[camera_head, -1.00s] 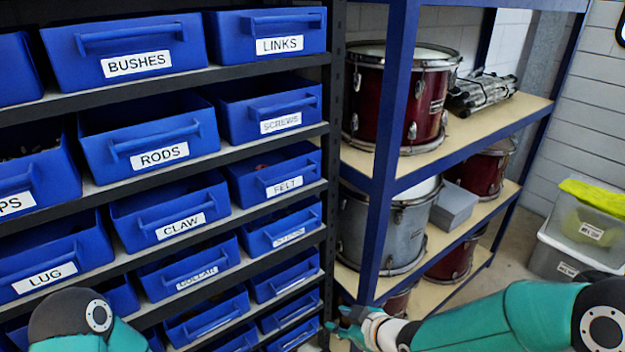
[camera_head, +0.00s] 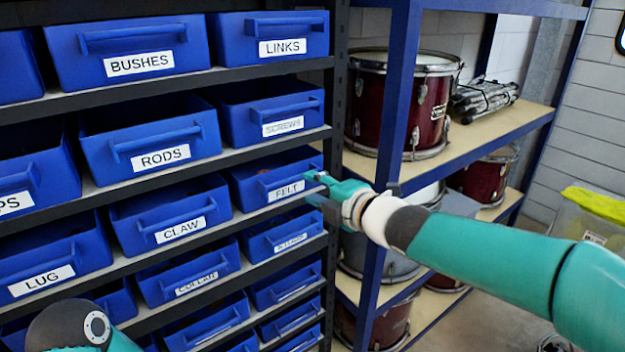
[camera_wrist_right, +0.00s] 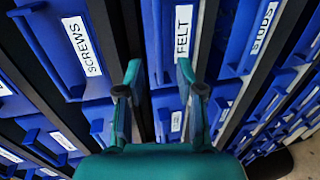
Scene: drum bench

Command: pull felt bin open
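The blue felt bin (camera_head: 244,183), labelled FELT, sits in its shelf slot in the right column of the rack, level with its neighbours. Its label (camera_wrist_right: 183,33) shows in the right wrist view. My right gripper (camera_head: 314,186) is at the right end of the bin's front, beside the label. In the wrist view the two fingers (camera_wrist_right: 158,75) are apart, with the bin's front between and beyond them. I cannot tell whether they touch the handle. My left gripper is out of view; only part of my left arm shows at the lower left.
The screws bin (camera_head: 240,122) is above the felt bin, and the black shelf edges (camera_head: 235,222) run between rows. A black rack post (camera_head: 339,90) and a blue-framed shelf with drums (camera_head: 428,105) stand to the right.

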